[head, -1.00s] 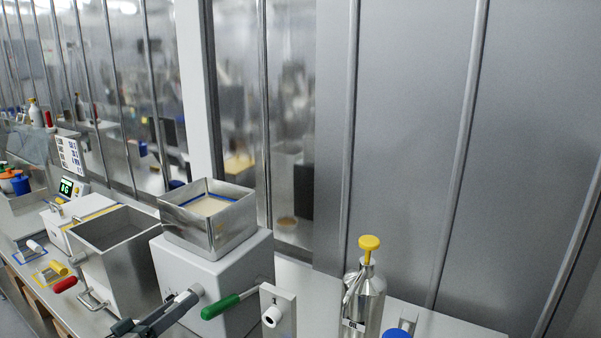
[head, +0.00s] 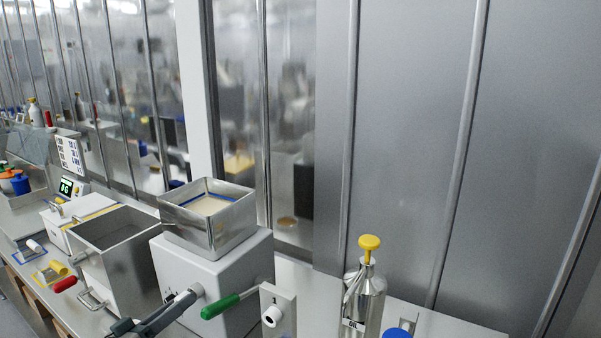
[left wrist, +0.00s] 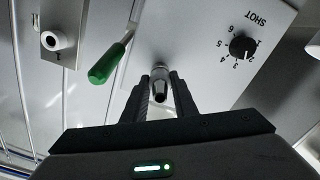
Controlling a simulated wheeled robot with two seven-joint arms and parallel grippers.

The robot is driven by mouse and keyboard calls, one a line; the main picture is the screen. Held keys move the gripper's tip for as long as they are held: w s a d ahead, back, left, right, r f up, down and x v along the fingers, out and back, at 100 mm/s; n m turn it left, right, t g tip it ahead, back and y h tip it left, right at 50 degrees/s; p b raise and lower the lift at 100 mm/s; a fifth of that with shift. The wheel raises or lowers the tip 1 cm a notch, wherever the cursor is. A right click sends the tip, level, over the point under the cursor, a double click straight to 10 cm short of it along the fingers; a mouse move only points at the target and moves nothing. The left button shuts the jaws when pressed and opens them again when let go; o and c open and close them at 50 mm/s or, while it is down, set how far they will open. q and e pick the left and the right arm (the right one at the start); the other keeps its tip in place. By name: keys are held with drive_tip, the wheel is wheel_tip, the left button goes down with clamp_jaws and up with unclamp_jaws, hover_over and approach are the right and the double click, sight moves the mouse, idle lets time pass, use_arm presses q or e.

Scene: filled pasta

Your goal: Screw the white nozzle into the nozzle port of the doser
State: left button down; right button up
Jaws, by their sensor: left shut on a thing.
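The doser is the white box (head: 205,270) with a square metal hopper (head: 207,215) on top. Its front panel (left wrist: 205,70) shows in the left wrist view, upside down. My left gripper (head: 182,301) is at that front face. In the left wrist view the gripper (left wrist: 160,94) has its two dark fingers shut on both sides of a pale, tapered nozzle (left wrist: 158,88) with a dark open end. The nozzle is in line with the round port (left wrist: 160,71) and looks to be against it; thread engagement is hidden. My right gripper is not in view.
A green-handled lever (head: 220,307) is close to the gripper, beside a post with a white stub (head: 272,316). A metal bin (head: 120,250) stands left. A white cylinder (head: 35,246) and a yellow one (head: 58,267) lie on outlined spots. An oil bottle (head: 365,300) stands right.

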use_arm(q)
drive_tip(key=m+b, duration=0.2)
drive_tip(key=m, duration=0.1)
drive_tip(key=m+b, duration=0.1)
drive_tip(key=m, duration=0.1)
drive_tip(key=shift+f+b, duration=0.25)
drive_tip(key=shift+b, duration=0.15)
drive_tip(key=m+b, duration=0.1)
drive_tip(key=m, duration=0.3)
drive_tip(key=shift+r, duration=0.1)
drive_tip(key=shift+r+m, duration=0.15)
drive_tip(key=shift+m, duration=1.05)
drive_tip(key=m+b, duration=0.1)
drive_tip(key=m, duration=0.2)
drive_tip(key=shift+m, duration=0.4)
drive_tip(key=m, duration=0.5)
drive_tip(key=shift+w+b, duration=0.1)
drive_tip(key=shift+b, duration=0.2)
drive_tip(key=m, duration=0.2)
drive_tip(key=shift+m, duration=0.3)
